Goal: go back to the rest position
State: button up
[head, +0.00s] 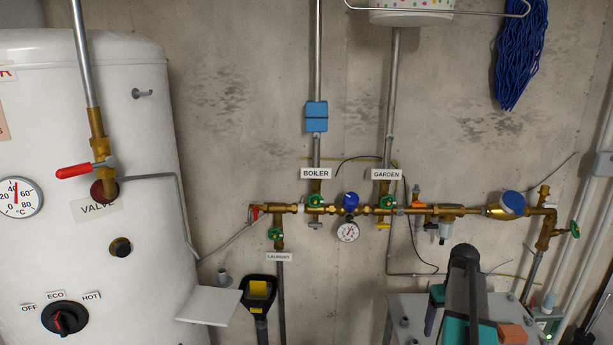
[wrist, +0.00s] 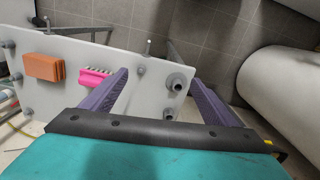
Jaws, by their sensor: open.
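My gripper (wrist: 160,78) is open in the wrist view, its two purple fingers spread wide with nothing held between them. Beyond the fingers is a pale grey board (wrist: 110,62), with a pink brush (wrist: 95,80) near the left finger and an orange block (wrist: 44,67) farther left. A grey ring-shaped fitting (wrist: 177,84) is at the board's right end. In the head view my arm is at the lower right, in front of the board (head: 400,305).
A white boiler tank (head: 95,215) stands at the left; its side also shows in the wrist view (wrist: 285,95). Brass pipework with a gauge (head: 348,232) runs along the concrete wall. A small white shelf (head: 207,305) is beside the tank. Tiled floor (wrist: 215,35) is bare beyond the board.

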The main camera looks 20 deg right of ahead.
jog(key=w+a+f, duration=0.2)
jog(key=a+f, duration=0.2)
jog(key=a, duration=0.4)
jog(key=w+a+f+n, duration=0.1)
jog(key=w+a+f, duration=0.15)
jog(key=a, duration=0.45)
jog(key=w+a+f, duration=0.1)
jog(key=a+f, duration=0.4)
jog(key=a, duration=0.3)
jog(key=s+a+f+n, duration=0.15)
jog(key=a+f, duration=0.25)
jog(key=a, duration=0.6)
jog(key=s+a+f, duration=0.3)
jog(key=a+f, duration=0.1)
jog(key=a, duration=0.5)
jog(key=s+f+g+b, duration=0.5)
jog(key=s+f+b, duration=0.5)
jog(key=s+f, duration=1.6)
jog(key=shift+a+f+g, duration=0.2)
jog(key=shift+f+g, duration=0.2)
jog(key=shift+f, duration=0.5)
jog(key=shift+c, duration=0.3)
